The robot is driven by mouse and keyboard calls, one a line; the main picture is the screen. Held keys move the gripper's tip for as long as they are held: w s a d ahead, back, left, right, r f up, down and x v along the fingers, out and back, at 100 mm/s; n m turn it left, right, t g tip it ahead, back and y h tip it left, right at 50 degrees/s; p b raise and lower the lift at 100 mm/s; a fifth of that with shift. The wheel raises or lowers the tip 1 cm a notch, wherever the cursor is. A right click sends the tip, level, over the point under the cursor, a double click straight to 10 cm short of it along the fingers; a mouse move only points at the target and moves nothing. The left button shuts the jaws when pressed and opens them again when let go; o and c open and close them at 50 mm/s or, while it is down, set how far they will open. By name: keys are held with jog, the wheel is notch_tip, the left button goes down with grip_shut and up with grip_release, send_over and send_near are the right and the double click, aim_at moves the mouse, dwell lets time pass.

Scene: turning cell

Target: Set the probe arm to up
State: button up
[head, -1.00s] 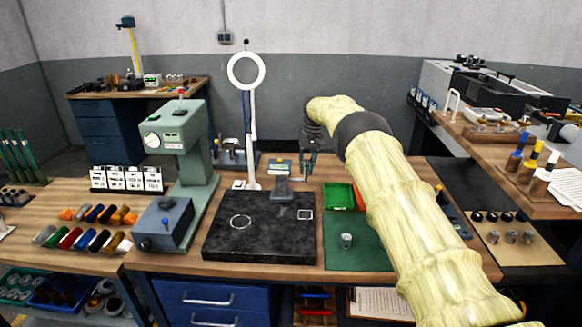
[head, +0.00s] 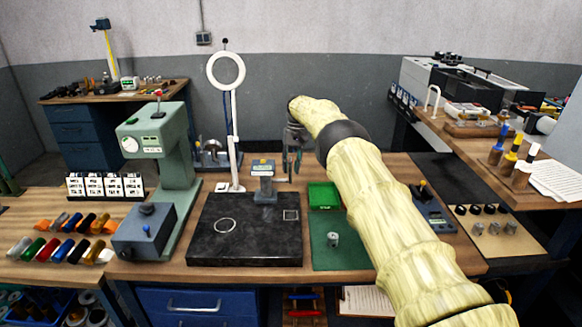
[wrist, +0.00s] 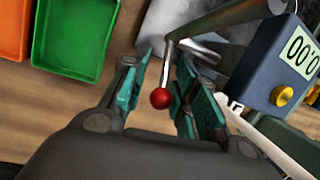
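In the wrist view, a thin metal arm with a red ball end (wrist: 160,98) hangs from a thicker grey rod (wrist: 230,20). This looks like the probe arm. It lies between the two green-padded fingers of my gripper (wrist: 163,65), which are apart; the right finger is close to the rod, but contact cannot be told. Beside it is a dark blue gauge box (wrist: 268,75) with a 0.00 display and a yellow button. In the head view, my gripper (head: 291,165) is just behind and right of the gauge (head: 265,182); the red ball cannot be made out there.
A black stone plate (head: 245,245) lies in front of the gauge. A ring lamp on a white post (head: 234,130) and a green press (head: 172,150) stand to the left. A green bin (head: 324,195) is to the right; in the wrist view an orange bin (wrist: 12,28) adjoins it.

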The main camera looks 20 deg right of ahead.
jog(key=shift+a, duration=0.2)
jog(key=shift+r, duration=0.2)
jog(key=v, duration=0.3)
jog(key=s+a+v, duration=0.1)
jog(key=v, duration=0.5)
jog(key=shift+s+a+r, duration=0.2)
jog(key=shift+s+r, duration=0.1)
